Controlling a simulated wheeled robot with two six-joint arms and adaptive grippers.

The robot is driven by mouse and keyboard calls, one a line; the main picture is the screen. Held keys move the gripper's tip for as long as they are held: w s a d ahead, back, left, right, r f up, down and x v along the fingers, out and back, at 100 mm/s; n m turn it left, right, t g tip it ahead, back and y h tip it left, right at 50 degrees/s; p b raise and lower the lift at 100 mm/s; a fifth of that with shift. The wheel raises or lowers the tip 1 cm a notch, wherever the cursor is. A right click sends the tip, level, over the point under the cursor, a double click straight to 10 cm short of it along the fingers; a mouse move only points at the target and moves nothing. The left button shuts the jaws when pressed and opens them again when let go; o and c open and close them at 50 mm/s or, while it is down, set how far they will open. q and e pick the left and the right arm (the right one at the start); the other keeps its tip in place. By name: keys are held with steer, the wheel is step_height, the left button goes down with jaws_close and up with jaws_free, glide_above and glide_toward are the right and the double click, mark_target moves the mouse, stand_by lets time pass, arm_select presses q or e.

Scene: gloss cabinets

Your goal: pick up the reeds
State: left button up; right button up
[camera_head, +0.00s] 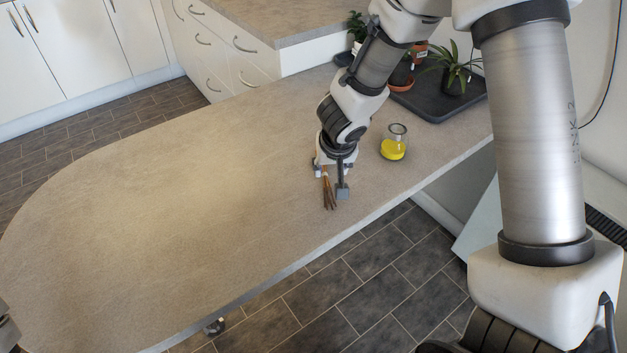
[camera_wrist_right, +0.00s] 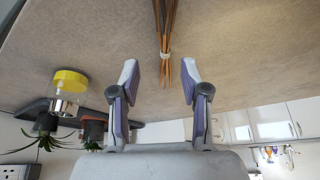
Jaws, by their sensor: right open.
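The reeds (camera_head: 327,190) are a bundle of thin brown sticks on the grey-beige counter, near its front edge. In the right wrist view the reeds (camera_wrist_right: 165,38) show a pale band around them, and their ends reach toward the gap between the fingers. My right gripper (camera_head: 331,181) is pointed down at the reeds and is open. In the right wrist view my right gripper (camera_wrist_right: 160,71) has its two fingers apart on either side of the line of the bundle, with nothing visibly clamped. My left gripper is not shown.
The counter's left and middle (camera_head: 150,210) are clear. White cabinets (camera_head: 75,45) stand at the back.

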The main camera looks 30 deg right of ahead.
mark_target(326, 178)
steer(key=x, duration=0.5)
steer(key=shift+w+a+f, duration=0.25)
steer(key=shift+f, duration=0.1)
steer(key=shift+s, duration=0.1)
jaws_close()
